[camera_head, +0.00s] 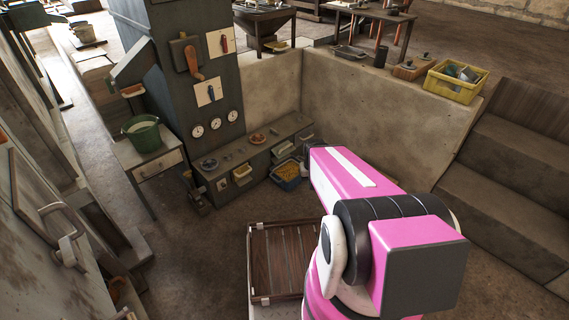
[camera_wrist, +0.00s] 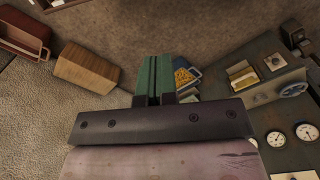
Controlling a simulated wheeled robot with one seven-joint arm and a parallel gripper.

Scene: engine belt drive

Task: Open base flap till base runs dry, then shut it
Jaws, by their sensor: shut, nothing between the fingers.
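A dark machine tower (camera_head: 190,75) stands at left centre with a low base (camera_head: 255,163) along its foot. The base front has a pale yellowish flap or spout (camera_head: 242,172) and others further right; I cannot tell which is the base flap or whether it is open. A blue tub (camera_head: 283,182) with yellow grains stands on the floor against the base. In the wrist view, my gripper (camera_wrist: 153,80) has its green fingers together and empty. The blue tub (camera_wrist: 193,73) shows just beyond the fingertips, and a yellowish flap (camera_wrist: 241,75) lies to their right, apart from them.
A green bucket (camera_head: 142,132) stands on a small side table at left. Dials (camera_head: 215,124) and red and blue levers are on the tower. A low wall (camera_head: 365,105) closes the back, with steps (camera_head: 510,170) at right. A slatted wooden platform (camera_head: 280,258) is near my arm.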

